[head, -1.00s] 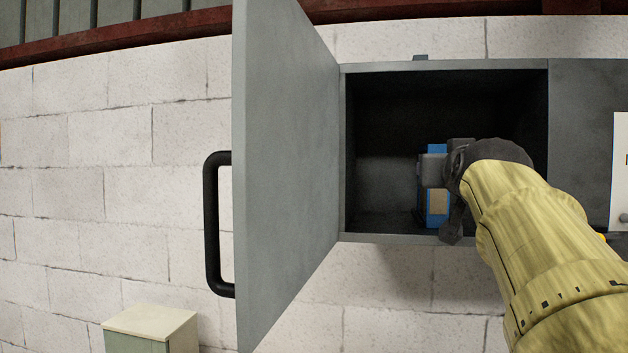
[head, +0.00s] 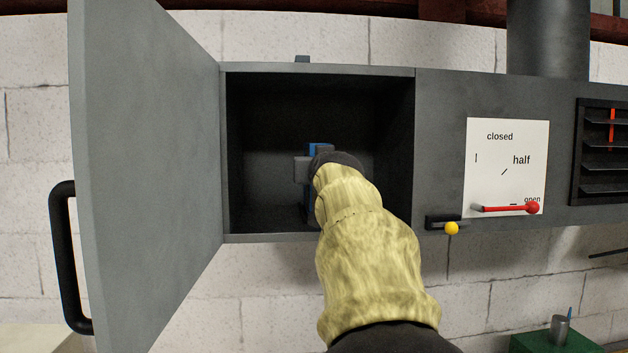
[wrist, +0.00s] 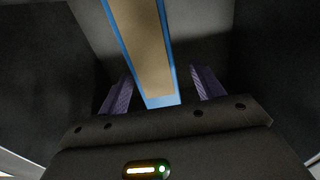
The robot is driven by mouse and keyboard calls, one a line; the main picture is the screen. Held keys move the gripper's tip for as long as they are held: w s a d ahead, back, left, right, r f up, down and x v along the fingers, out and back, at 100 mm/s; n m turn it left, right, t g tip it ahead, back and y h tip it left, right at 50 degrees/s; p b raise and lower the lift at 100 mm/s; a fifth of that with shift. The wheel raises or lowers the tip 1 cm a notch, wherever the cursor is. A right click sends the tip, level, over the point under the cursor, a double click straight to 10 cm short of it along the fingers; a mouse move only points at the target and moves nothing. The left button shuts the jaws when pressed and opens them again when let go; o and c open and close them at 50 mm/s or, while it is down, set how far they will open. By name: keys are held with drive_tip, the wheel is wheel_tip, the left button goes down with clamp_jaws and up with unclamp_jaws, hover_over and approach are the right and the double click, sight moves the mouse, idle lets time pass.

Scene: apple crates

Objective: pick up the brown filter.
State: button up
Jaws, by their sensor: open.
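The brown filter, a brown panel in a blue frame, stands inside the open cabinet (head: 320,70). In the head view only parts of its blue frame (head: 314,149) show; my arm hides the rest. In the wrist view the brown filter (wrist: 146,50) rises upright, slightly tilted, from between my fingers to the top edge. My gripper (wrist: 161,76) is open, with one purple finger on each side of the filter's near end and a visible gap on both sides. In the head view my gripper (head: 303,170) is inside the cabinet, mostly hidden by my wrist.
The cabinet door (head: 150,160) with its black handle (head: 65,255) stands wide open on the left. Right of the opening are a label sheet (head: 508,155), a red lever (head: 510,208) and a yellow knob (head: 452,228). The cabinet walls closely surround my gripper.

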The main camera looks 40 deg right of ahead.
drive_tip(key=x, duration=0.1)
drive_tip(key=p+x, duration=0.1)
drive_tip(key=x, duration=0.3)
drive_tip(key=shift+d+f+p, duration=0.1)
drive_tip(key=shift+f+p, duration=0.2)
drive_tip(key=c, duration=1.2)
